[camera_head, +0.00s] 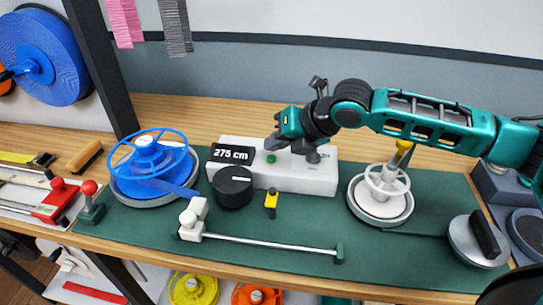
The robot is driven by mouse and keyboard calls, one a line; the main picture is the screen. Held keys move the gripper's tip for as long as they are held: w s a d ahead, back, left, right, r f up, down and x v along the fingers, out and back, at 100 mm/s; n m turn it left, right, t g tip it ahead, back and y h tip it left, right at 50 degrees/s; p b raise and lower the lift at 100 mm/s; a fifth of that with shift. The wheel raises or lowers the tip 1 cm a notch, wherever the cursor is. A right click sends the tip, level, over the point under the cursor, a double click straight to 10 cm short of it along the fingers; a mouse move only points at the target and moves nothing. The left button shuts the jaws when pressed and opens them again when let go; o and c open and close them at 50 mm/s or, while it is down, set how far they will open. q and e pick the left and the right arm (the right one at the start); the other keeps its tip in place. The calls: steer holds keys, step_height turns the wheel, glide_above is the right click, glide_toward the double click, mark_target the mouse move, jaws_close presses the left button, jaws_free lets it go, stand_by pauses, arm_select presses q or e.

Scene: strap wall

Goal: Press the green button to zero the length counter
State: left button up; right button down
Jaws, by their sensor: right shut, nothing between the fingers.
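The green button (271,158) sits on the white counter box (300,178), to the right of the black display (231,154) that reads "275 cm". My right gripper (273,144) comes in from the right over the box. Its fingers are shut and empty, and their dark tips show just above the green button in the picture. I cannot tell whether they touch it. A dark knob-like part (313,156) shows on the box to the right, partly hidden by my wrist. My left gripper is not in view.
On the green mat (290,262) stand a blue strap reel (155,165), a black round knob (233,187), a yellow-topped piece (271,203), a metal rod (270,243) and a white reel (380,203). A grey disc with a black handle (478,240) lies at the right.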

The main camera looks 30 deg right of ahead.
steer(key=shift+f, duration=0.2)
steer(key=shift+f+p, duration=0.25)
steer(key=shift+p, duration=0.05)
steer(key=shift+f, duration=0.1)
stand_by(0.5)
steer(key=shift+f, duration=0.45)
steer(key=shift+r, duration=0.1)
stand_by(0.5)
steer(key=shift+r+p, duration=0.85)
steer(key=shift+p, duration=0.45)
steer(key=shift+r, duration=0.1)
